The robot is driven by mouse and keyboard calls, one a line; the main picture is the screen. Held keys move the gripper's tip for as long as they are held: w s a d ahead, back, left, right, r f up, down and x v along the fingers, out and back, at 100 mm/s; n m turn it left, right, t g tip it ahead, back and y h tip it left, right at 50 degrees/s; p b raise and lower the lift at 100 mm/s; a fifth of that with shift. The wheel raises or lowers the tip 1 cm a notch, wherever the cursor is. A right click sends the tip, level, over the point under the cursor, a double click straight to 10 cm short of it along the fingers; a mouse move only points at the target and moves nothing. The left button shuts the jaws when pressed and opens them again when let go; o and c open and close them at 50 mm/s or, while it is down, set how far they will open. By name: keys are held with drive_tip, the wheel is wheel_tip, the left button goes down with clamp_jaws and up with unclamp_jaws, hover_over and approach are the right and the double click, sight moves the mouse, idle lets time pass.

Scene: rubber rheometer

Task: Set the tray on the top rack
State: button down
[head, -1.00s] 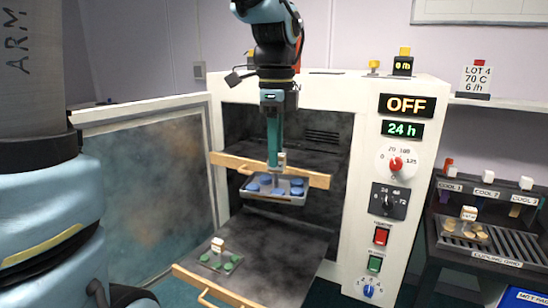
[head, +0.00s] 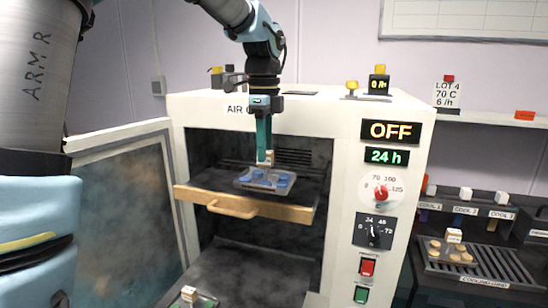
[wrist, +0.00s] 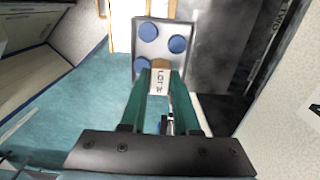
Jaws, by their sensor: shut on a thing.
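My gripper (head: 265,158) is shut on the lot block of a grey tray (head: 245,182) with several blue discs. In the head view the tray is at the oven's top rack (head: 275,207), a dark shelf with a wooden front edge; I cannot tell whether it touches the rack. The tray also shows in the wrist view (wrist: 139,68), beyond my fingers, with the white lot block (wrist: 157,82) between the fingertips (wrist: 160,76). The near-right part of the tray is hidden by the fingers in the wrist view.
The oven door (head: 125,215) stands open at the left. A lower rack (head: 265,270) sticks out below, with green discs on a tray (head: 190,300). The control panel (head: 380,190) is right of the opening. A cooling grid (head: 495,265) stands at the far right.

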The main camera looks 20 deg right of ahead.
drive_tip(key=w+d+p, duration=0.3)
drive_tip(key=w+d, duration=0.2)
drive_tip(key=w, duration=0.1)
drive_tip(key=shift+s+d+f+p, duration=0.1)
drive_tip(key=shift+f+p, duration=0.5)
drive_tip(key=shift+f, duration=1.15)
drive_tip(key=shift+d+f+p, duration=0.1)
drive_tip(key=shift+f+p, duration=0.5)
drive_tip(key=shift+f, duration=1.15)
drive_tip(key=shift+f, duration=0.1)
drive_tip(key=c, duration=0.7)
unclamp_jaws()
drive_tip(key=shift+o, duration=0.2)
wheel_tip(320, 180, up, 12)
drive_tip(key=shift+r+b, duration=0.1)
drive_tip(key=shift+b, duration=1.15)
